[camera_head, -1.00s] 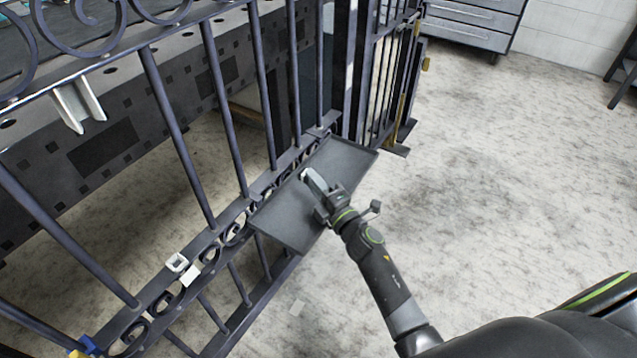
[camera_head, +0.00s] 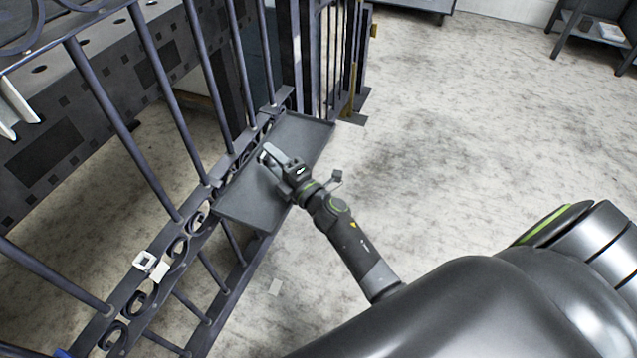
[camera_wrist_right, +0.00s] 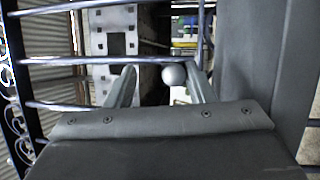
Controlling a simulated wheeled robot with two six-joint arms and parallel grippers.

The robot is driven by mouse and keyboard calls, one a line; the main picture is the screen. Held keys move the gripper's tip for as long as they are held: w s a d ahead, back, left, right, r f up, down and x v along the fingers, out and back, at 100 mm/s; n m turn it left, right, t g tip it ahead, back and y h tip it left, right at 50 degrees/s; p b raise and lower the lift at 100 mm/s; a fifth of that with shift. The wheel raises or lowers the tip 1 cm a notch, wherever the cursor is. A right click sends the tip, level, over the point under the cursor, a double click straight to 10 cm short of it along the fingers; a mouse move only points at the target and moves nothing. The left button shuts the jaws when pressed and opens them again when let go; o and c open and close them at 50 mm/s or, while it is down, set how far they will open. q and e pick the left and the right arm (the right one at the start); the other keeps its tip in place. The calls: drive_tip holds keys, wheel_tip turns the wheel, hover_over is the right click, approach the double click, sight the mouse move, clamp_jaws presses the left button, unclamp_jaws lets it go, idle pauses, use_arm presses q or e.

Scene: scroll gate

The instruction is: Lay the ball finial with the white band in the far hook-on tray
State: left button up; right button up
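The hook-on tray (camera_head: 245,205) is a dark flat plate on the gate's lower rail, at the far end of the part in view. My right gripper (camera_head: 267,154) is over it, close to its surface. In the right wrist view its two fingers (camera_wrist_right: 163,86) stand apart. A pale grey ball (camera_wrist_right: 174,74) shows between them, close to the right-hand finger and clear of the other. I cannot tell whether it touches the finger or the tray. No white band can be made out, and the ball is not distinct in the head view. My left gripper is out of view.
The dark gate's bars (camera_head: 180,115) and scrolled rail (camera_head: 170,255) run along the left of the tray. A white square clip (camera_head: 145,262) sits on the rail. A perforated dark bench (camera_head: 60,130) stands behind the gate. The floor to the right is open.

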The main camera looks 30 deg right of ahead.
drive_tip(key=shift+g+h, duration=0.4)
drive_tip(key=shift+g, duration=0.4)
drive_tip(key=f, duration=0.2)
drive_tip(key=s+f, duration=0.1)
drive_tip(key=f, duration=0.2)
drive_tip(key=d+f, duration=0.1)
drive_tip(key=f, duration=0.1)
drive_tip(key=shift+s+f, duration=0.25)
drive_tip(key=shift+s+p, duration=0.3)
drive_tip(key=shift+s, duration=0.6)
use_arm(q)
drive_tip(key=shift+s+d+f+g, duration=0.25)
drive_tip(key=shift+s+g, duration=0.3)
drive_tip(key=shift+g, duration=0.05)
use_arm(e)
drive_tip(key=s+d+r, duration=0.2)
drive_tip(key=s, duration=0.4)
drive_tip(key=s+d+r+t, duration=0.1)
drive_tip(key=s+d+r, duration=0.1)
drive_tip(key=s, duration=0.5)
drive_tip(key=shift+s+r+t+y, duration=0.15)
drive_tip(key=shift+r+t+y, duration=0.15)
drive_tip(key=shift+r+y, duration=0.1)
